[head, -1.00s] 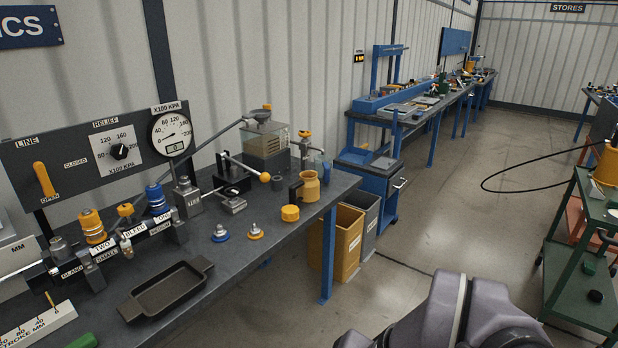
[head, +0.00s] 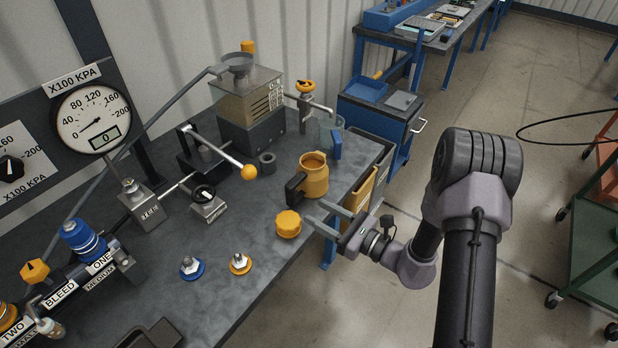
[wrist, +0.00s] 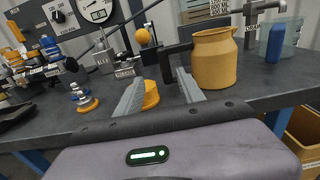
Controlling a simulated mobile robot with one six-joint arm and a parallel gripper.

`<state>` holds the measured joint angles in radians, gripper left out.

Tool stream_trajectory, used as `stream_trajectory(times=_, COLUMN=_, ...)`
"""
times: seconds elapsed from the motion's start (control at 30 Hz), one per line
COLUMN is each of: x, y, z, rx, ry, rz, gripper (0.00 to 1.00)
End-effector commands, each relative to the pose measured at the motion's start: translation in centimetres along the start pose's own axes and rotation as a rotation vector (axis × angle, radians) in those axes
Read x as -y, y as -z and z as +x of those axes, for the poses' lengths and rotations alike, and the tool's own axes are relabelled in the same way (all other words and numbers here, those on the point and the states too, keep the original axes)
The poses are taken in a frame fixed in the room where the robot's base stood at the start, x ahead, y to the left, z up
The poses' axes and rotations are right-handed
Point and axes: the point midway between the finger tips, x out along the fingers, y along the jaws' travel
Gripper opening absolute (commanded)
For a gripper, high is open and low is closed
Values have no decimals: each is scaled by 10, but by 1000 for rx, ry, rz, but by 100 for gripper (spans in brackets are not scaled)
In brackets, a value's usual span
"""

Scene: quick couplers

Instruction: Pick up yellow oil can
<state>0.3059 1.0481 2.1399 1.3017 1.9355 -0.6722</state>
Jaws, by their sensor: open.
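The yellow oil can (head: 315,178) stands upright near the right end of the dark workbench, its black handle (head: 294,188) on the left side. It also shows in the wrist view (wrist: 214,62), right of centre, with its black handle toward the fingers. My gripper (head: 320,217) is open and empty at the bench's right edge, just in front of the can and apart from it. In the wrist view its two grey fingers (wrist: 160,90) reach toward the bench, with the yellow cap (wrist: 151,95) behind the left finger. The cap (head: 288,223) lies left of my gripper.
A clear container with a blue part (head: 336,146) stands behind the can. A lever with an orange ball (head: 249,172) is to the left. Two small fittings, blue-based (head: 192,268) and orange-based (head: 240,264), stand on the bench. Bins (head: 360,190) stand beyond the bench end.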

Motion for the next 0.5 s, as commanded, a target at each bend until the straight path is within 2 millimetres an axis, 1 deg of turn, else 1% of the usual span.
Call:
stream_trajectory(times=0.03, x=-1, y=3, z=13, rx=1, ry=-5, rz=-2, gripper=45)
stream_trajectory(times=0.1, x=-2, y=2, z=29, rx=1, ry=-6, rz=-1, gripper=45)
stream_trajectory(times=0.2, x=-1, y=1, z=45, rx=0, ry=-3, rz=-1, gripper=45)
stream_trajectory(times=0.33, x=0, y=1, z=58, rx=0, ry=-4, rz=-2, gripper=45)
stream_trajectory(times=0.5, x=6, y=2, z=92, rx=0, ry=-6, rz=-2, gripper=45)
